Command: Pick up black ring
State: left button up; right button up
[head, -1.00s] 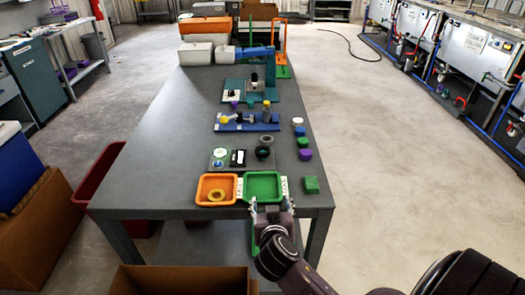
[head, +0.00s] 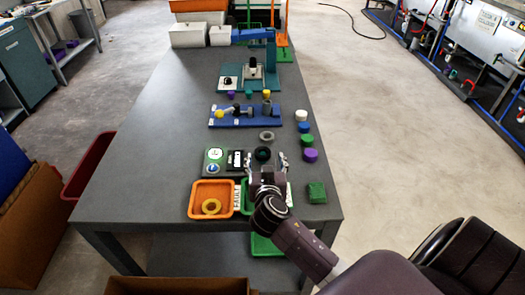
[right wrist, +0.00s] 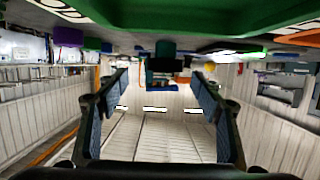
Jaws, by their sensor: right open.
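The black ring (head: 263,153) lies on the grey table (head: 140,160), beside a small dark panel and in front of a grey ring (head: 267,136). My right gripper (head: 266,160) is open, its two fingers pointing away from me at the near side of the black ring, one finger towards each side. It reaches over the green tray (head: 241,209), which it partly hides. In the right wrist view the picture is upside down. The open fingers (right wrist: 158,95) have nothing between them, and a dark shape ahead may be the black ring. My left gripper is not in view.
A blue fixture board (head: 225,122) lies beyond. A cardboard box stands at the bottom.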

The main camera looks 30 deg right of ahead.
aim_at(263, 153)
jog(key=shift+w+d+f+p, duration=0.15)
jog(key=shift+w+d+p, duration=0.15)
jog(key=shift+w, duration=0.35)
jog(key=x, duration=0.1)
jog(key=p+x, duration=0.1)
jog(key=x, duration=0.1)
jog(key=shift+w+a+f, duration=0.2)
jog(key=shift+f, duration=0.05)
jog(key=shift+w+d+f, duration=0.2)
jog(key=shift+w+d, duration=0.05)
jog(key=shift+w, duration=0.15)
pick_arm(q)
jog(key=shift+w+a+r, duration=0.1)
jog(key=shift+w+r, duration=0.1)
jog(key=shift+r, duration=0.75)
pick_arm(e)
jog(key=shift+c, duration=0.2)
jog(key=shift+c, duration=1.2)
jog(key=c, duration=1.3)
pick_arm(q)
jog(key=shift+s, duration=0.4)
pick_arm(e)
jog(key=shift+o, duration=0.2)
jog(key=shift+r, duration=0.1)
